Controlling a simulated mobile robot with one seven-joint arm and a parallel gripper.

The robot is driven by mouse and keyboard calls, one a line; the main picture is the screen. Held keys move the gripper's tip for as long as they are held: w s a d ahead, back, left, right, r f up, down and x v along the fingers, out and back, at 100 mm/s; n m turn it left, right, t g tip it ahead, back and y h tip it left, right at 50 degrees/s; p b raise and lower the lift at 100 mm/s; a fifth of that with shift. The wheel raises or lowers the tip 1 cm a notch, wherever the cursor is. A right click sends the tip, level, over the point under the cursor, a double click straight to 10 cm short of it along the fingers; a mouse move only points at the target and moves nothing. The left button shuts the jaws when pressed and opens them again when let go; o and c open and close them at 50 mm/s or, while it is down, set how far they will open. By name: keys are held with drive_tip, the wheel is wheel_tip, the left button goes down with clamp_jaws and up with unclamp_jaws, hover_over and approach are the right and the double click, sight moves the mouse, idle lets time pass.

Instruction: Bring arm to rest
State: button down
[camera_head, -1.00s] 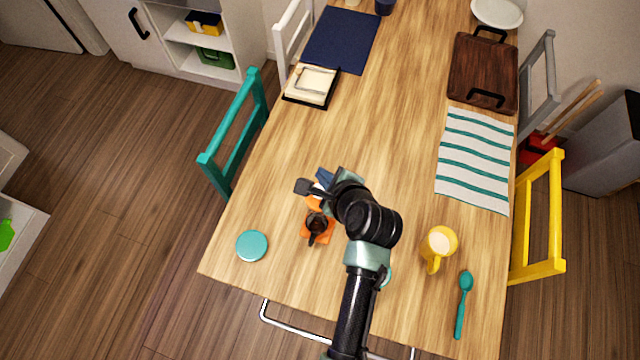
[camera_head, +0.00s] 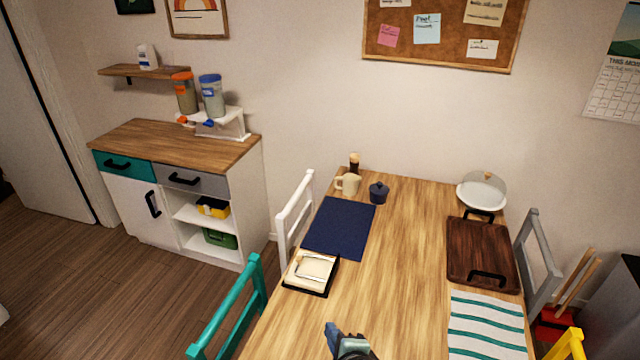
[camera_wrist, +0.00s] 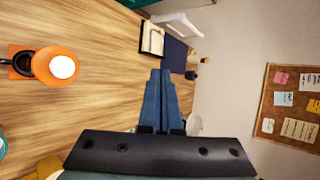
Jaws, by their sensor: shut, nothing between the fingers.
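My gripper (camera_wrist: 160,100) shows in the wrist view with its blue fingers together and nothing between them. It points over the wooden table (camera_wrist: 100,92) toward the far end. In the head view only the tip of my gripper (camera_head: 333,338) and a bit of my wrist show at the bottom edge, above the table (camera_head: 385,260). The rest of my arm is out of that view.
An orange item with a white top (camera_wrist: 62,67) stands left in the wrist view, apart from my gripper. A black-edged napkin holder (camera_head: 312,272), navy mat (camera_head: 340,228), dark wooden tray (camera_head: 482,250) and striped cloth (camera_head: 485,325) lie on the table. Chairs line both sides.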

drive_tip(key=w+r+n+t+h+b, duration=0.3)
drive_tip(key=r+n+t, duration=0.6)
drive_tip(key=r, duration=1.7)
drive_tip(key=s+a+r+n+t+b, duration=0.1)
drive_tip(key=s+r+n+t, duration=0.2)
drive_tip(key=r, duration=0.9)
drive_tip(key=s+a+r+n+t+b, duration=0.1)
drive_tip(key=s+r+n+t, duration=0.3)
drive_tip(key=s+r, duration=0.7)
drive_tip(key=r+n+b, duration=0.1)
drive_tip(key=n, duration=0.1)
drive_tip(key=shift+s+n+t, duration=0.2)
drive_tip(key=shift+n+t, duration=0.1)
drive_tip(key=shift+n, duration=0.1)
drive_tip(key=c, duration=1.5)
unclamp_jaws()
drive_tip(key=shift+a, duration=0.1)
drive_tip(key=shift+c, duration=0.2)
